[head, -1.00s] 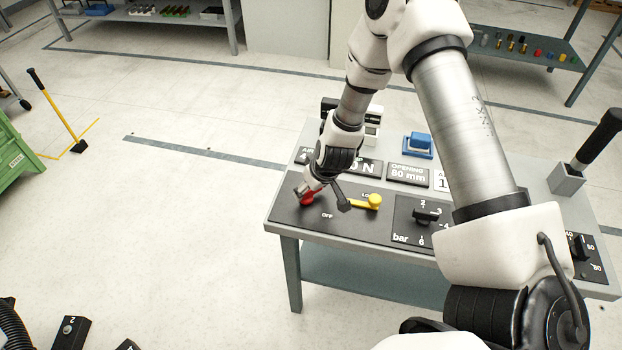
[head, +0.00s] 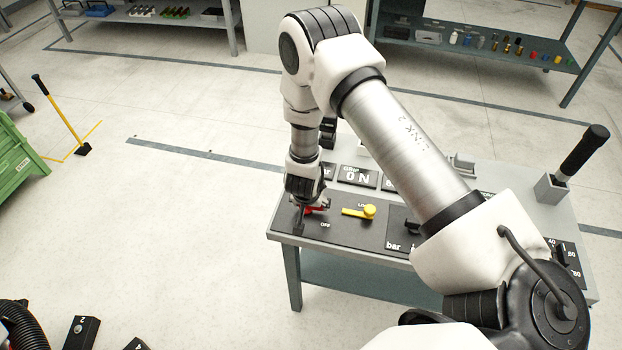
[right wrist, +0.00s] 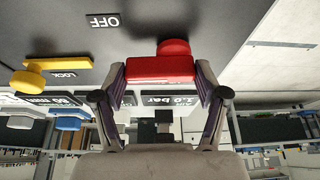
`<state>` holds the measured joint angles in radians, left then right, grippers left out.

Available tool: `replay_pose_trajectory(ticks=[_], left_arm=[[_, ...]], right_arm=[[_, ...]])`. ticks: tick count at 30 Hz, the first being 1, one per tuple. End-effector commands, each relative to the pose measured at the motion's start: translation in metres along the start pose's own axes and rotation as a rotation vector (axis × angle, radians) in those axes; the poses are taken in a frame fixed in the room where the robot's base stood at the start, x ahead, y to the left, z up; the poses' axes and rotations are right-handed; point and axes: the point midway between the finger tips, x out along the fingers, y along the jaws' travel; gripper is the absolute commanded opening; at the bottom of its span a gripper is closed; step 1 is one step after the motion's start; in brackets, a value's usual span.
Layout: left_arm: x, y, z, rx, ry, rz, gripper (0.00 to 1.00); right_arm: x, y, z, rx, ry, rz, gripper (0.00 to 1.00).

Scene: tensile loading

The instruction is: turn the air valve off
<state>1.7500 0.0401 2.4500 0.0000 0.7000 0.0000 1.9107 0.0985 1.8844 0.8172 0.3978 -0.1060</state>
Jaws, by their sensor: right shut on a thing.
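The red air valve handle (head: 317,209) is at the left end of the black panel on the grey table, partly hidden by my right gripper (head: 309,216). In the right wrist view the red handle (right wrist: 160,69) lies between the two fingers (right wrist: 160,84), which are shut on it, with its round hub just beyond. The OFF label (head: 325,225) is to the right of and below the handle in the head view; it also shows in the right wrist view (right wrist: 104,20). My left gripper is not in view.
A yellow lever (head: 359,212) by the LOCK label sits close to the right of the valve. A black knob (head: 412,228) on the bar dial and a tall black-handled lever (head: 583,155) are further right. Label plates (head: 357,176) stand behind the panel.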

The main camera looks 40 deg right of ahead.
Motion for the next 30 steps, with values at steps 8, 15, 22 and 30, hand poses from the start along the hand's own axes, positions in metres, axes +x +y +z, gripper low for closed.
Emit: replay_pose_trajectory(ticks=[8,15,22,30], left_arm=[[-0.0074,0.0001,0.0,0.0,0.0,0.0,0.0],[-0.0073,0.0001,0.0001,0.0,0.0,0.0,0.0],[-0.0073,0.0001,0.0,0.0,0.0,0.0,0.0],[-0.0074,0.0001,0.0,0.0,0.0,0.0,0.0]], right_arm=[[-0.0003,0.0001,0.0017,0.057,-0.002,0.025,0.38],[0.0003,0.0001,0.0019,0.064,-0.002,0.027,0.38],[0.0002,0.0001,0.0017,0.064,-0.002,0.027,0.98],[-0.0001,-0.0002,0.0011,0.062,-0.001,0.026,0.98]])
